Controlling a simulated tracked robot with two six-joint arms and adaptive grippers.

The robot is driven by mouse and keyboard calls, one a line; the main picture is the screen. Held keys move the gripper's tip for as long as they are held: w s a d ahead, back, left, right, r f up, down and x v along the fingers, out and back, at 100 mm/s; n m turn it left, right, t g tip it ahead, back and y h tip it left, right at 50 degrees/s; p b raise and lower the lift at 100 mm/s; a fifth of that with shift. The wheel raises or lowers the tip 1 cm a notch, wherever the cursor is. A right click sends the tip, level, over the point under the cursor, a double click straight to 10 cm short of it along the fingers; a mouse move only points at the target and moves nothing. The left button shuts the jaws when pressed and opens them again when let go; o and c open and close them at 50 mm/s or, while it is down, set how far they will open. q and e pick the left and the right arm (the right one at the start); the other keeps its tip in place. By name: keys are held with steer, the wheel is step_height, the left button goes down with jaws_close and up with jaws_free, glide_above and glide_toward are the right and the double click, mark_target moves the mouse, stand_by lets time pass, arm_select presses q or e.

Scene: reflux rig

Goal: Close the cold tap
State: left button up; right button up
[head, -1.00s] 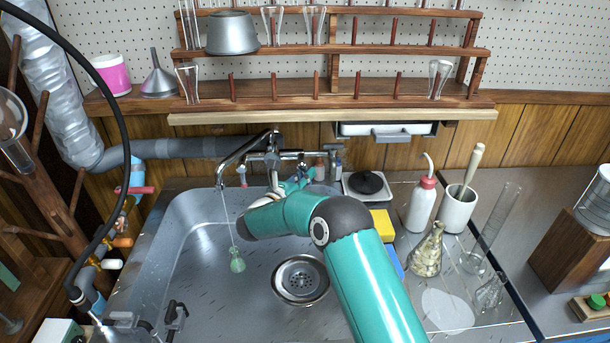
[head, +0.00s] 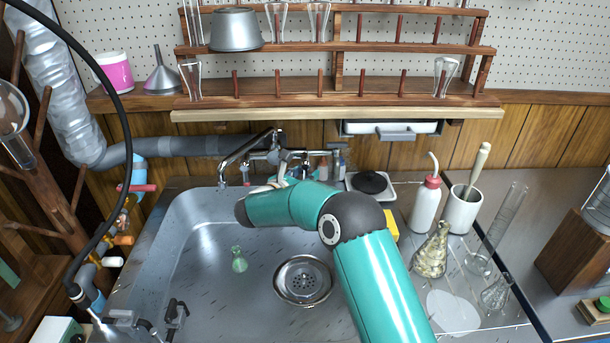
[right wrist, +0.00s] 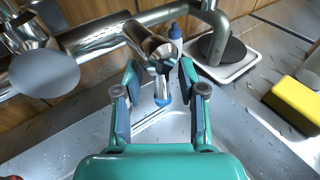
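The cold tap (right wrist: 150,43) shows in the right wrist view as a chrome valve with a downward lever, blue at its end (right wrist: 162,99). My right gripper (right wrist: 160,72) is open, with one finger on each side of the lever and a visible gap. In the head view my right arm covers most of that gripper and the tap's right side. The chrome spout (head: 235,155) arches over the sink (head: 200,285), and no stream shows below it. Two dark fingers at the lower left look like my left gripper (head: 148,318), open and empty.
A small green flask (head: 239,261) stands in the sink beside the drain (head: 303,281). A yellow sponge (right wrist: 297,100), a wash bottle (head: 425,205) and glassware stand right of the sink. A wooden rack (head: 335,90) is above the tap.

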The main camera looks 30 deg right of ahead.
steer(key=v, duration=1.2)
stand_by(0.5)
